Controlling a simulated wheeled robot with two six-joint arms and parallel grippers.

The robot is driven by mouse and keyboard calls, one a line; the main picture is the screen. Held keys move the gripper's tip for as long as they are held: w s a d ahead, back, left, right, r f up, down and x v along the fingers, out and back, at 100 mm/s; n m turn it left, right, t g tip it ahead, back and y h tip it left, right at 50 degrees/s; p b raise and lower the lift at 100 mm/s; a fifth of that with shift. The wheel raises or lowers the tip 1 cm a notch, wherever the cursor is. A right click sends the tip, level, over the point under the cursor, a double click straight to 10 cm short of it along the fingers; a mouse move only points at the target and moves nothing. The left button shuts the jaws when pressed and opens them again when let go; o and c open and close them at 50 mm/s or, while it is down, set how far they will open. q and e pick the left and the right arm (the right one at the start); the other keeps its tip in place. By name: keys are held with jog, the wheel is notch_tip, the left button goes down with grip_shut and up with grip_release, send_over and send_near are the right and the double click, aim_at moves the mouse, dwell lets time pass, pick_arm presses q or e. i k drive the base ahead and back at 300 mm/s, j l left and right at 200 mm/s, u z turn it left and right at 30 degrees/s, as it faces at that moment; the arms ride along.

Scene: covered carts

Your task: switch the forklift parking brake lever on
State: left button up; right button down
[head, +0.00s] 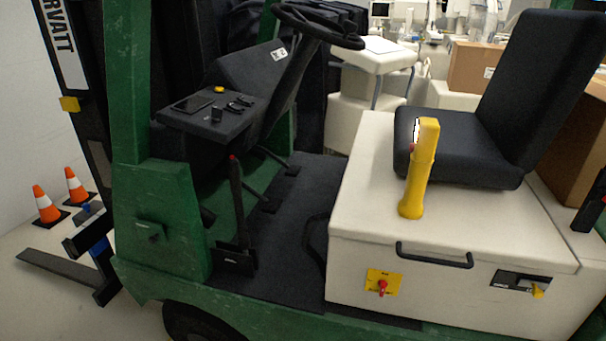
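The green forklift (150,110) fills the middle of the head view, seen from its side. A thin black upright lever with a red tip (237,205) stands on a black base at the floor's near edge, left of the seat box. A thick yellow handle (414,185) with a small red part near its top stands upright on the cream seat box (375,160). I cannot tell for sure which of these two is the parking brake lever, or its on position. Neither of my grippers can be made out, and nothing touches either lever.
The steering wheel (320,25) and black dash (207,108) are above the floor. A black seat (545,90), box handle (435,257) and red knob (382,287) are at right. A dark object (592,205) is cut off at the right edge. Orange cones (43,204) stand left.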

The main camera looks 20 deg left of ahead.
aim_at(244, 242)
jog(key=u, duration=1.2)
